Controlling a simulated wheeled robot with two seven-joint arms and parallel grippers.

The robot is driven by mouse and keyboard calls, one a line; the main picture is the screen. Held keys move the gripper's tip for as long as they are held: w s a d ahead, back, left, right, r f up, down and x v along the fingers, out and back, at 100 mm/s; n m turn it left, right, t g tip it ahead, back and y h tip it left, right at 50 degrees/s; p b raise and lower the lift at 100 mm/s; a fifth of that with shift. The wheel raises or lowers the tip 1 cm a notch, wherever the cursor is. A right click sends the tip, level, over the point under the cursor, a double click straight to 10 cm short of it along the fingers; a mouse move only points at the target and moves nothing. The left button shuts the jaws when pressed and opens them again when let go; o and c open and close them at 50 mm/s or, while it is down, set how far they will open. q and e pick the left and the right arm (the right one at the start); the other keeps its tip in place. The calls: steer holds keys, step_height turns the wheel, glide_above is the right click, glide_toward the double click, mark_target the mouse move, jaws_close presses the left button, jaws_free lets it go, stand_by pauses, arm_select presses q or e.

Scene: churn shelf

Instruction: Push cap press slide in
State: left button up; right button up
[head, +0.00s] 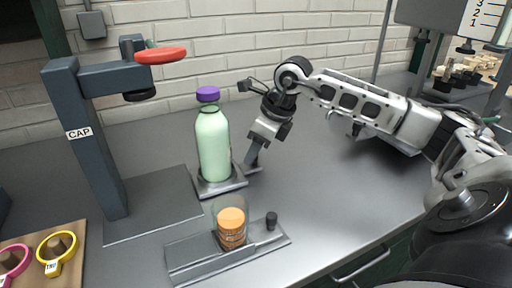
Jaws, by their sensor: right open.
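A pale green bottle (213,145) with a purple cap (208,94) stands upright on a small grey slide plate (221,187) near the middle of the table. A dark cap press (92,140) labelled CAP stands to its left, with a red handle (161,56) on top and a dark press head (140,95) under its arm. The bottle is to the right of the press head, not under it. My right gripper (252,164) points down just right of the bottle, near the slide plate's right end. Whether it touches the plate is unclear. My left gripper is not in view.
A glass with orange-brown contents (231,228) stands on a grey rail fixture (190,258) with a black knob (271,220) in front of the bottle. A wooden board (72,234) with pink and yellow rings lies at lower left. The table to the right is largely clear.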

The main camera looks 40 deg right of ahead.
mark_target(204, 161)
jaws_close()
steer(key=shift+w+a, duration=0.1)
steer(key=shift+a, duration=0.25)
steer(key=w+a, duration=0.1)
steer(key=a, duration=0.2)
steer(key=w+a+p, duration=0.1)
steer(key=a, duration=0.3)
steer(key=w+a+p, duration=0.1)
steer(key=a, duration=0.2)
steer(key=shift+w+a, duration=0.2)
steer(key=shift+a, duration=0.2)
jaws_free()
steer(key=shift+a, duration=0.1)
steer(key=shift+r, duration=0.1)
